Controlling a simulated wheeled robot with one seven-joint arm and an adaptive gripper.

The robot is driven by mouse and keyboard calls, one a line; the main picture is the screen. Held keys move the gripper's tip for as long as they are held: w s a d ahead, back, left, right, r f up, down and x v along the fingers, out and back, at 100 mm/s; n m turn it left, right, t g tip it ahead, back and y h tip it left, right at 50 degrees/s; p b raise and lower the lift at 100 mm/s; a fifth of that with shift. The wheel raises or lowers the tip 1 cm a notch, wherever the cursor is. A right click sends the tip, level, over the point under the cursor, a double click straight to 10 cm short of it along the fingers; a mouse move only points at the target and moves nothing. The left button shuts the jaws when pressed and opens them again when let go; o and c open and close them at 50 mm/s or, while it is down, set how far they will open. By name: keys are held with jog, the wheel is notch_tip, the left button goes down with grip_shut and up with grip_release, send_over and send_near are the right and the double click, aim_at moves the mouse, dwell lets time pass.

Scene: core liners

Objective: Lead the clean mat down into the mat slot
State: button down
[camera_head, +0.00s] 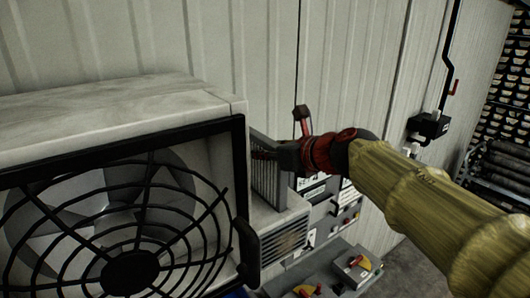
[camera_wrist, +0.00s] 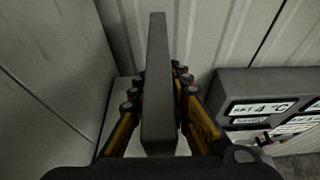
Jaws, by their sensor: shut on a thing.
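The mat is a flat grey ribbed panel (camera_head: 267,166), held upright beside the right side of the big fan housing in the head view. In the wrist view the mat (camera_wrist: 157,85) shows edge-on as a long dark grey bar between the fingers. My gripper (camera_head: 284,156) is shut on the mat from the right; its yellow and black fingers (camera_wrist: 158,107) lie on both sides of it in the wrist view. The mat stands just above or at a pale box with a grille (camera_head: 291,238). The mat's lower edge and any slot opening are hidden, so I cannot tell whether it is inside.
The fan housing (camera_head: 110,106) with its black wire guard stands close at the left. A control panel (camera_head: 345,205) and a grey console with levers (camera_head: 340,272) are at the lower right. A corrugated wall is behind. Racks (camera_head: 505,110) stand far right.

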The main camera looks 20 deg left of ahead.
aim_at(265, 187)
jog(key=shift+f+b, duration=3.9)
jog(key=shift+f, duration=1)
jog(key=c, duration=1.8)
grip_release()
jog(key=shift+f, duration=0.1)
jog(key=shift+c, duration=0.2)
jog(key=shift+o, duration=1.3)
jog(key=shift+f, duration=0.1)
jog(key=v, duration=1.2)
jog(key=shift+r, duration=0.25)
